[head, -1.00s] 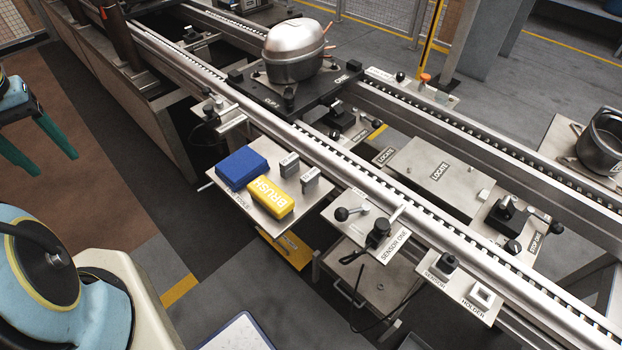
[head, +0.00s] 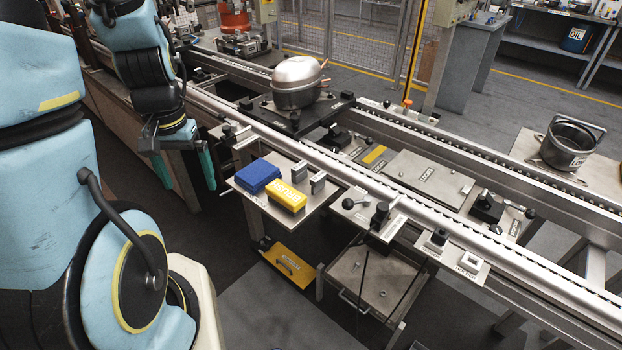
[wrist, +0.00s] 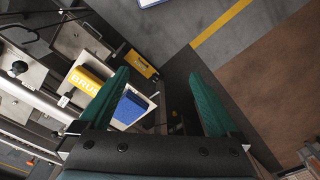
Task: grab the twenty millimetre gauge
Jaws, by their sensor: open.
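Two small grey gauge blocks stand on the tool tray (head: 322,200): a rear-left gauge (head: 300,169) and a front-right gauge (head: 318,182). Their labels are too small to read, so I cannot tell which is twenty millimetre. A blue block (head: 258,176) and a yellow brush (head: 287,195) lie beside them. My gripper (head: 186,184) is open and empty, left of the tray, green fingers pointing down. In the wrist view, my gripper (wrist: 158,73) has the blue block (wrist: 129,107) and yellow brush (wrist: 86,80) by its left finger; I cannot make out the gauges there.
The conveyor rail (head: 350,165) runs behind the tray, with a compressor (head: 297,85) on a pallet. Sensor plates (head: 375,212) with upright knobs stand right of the tray.

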